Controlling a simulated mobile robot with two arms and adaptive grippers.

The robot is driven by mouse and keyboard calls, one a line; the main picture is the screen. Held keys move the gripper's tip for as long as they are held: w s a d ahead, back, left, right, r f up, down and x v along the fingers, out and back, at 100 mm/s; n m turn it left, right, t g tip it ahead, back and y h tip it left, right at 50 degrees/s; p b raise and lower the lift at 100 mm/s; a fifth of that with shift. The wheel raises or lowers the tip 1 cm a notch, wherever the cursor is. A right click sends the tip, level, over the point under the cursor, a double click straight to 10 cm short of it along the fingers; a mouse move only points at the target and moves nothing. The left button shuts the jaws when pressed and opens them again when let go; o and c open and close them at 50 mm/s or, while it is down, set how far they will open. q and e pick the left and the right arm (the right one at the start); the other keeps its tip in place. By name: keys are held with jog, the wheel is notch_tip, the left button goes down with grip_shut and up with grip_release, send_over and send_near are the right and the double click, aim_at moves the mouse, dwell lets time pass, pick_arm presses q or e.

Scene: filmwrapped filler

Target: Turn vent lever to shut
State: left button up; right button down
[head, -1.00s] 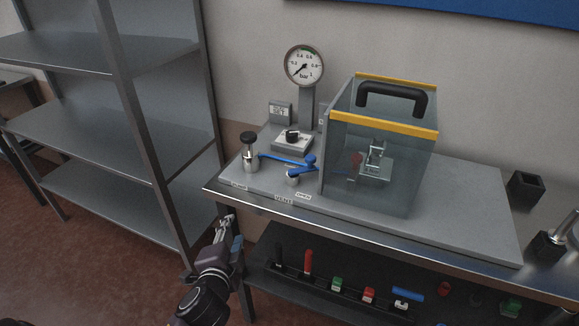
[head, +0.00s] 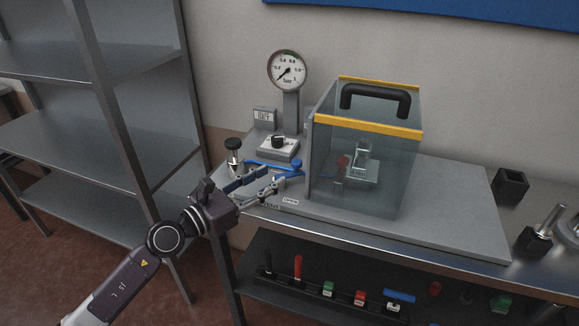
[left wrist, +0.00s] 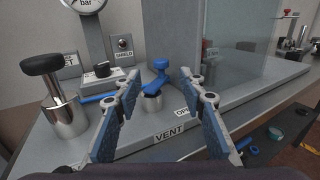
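The vent lever (head: 296,167) is a blue handle with a raised knob on a small metal valve, left of the clear box. In the left wrist view the lever (left wrist: 158,68) points away from me, towards the grey panel. A VENT label (left wrist: 169,134) lies in front of it, and an OPEN label (left wrist: 182,112) is partly hidden by a finger. My left gripper (head: 275,178) is open, its blue-padded fingers (left wrist: 159,75) spread either side of the lever in the picture. I cannot tell whether they touch it. My right gripper is not in view.
A black-knobbed metal post (left wrist: 55,95) stands left of the valve, near a switch box (head: 278,147) and a pressure gauge (head: 288,70). The clear box (head: 395,175) with yellow edges stands close on the right. Small tools sit on a lower shelf (head: 330,305).

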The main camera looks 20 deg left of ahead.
aim_at(293, 165)
pick_arm(q)
jog(key=p+x, duration=0.1)
jog(key=x, duration=0.6)
jog(key=shift+w+d, duration=0.2)
jog(key=shift+w, duration=0.05)
grip_shut()
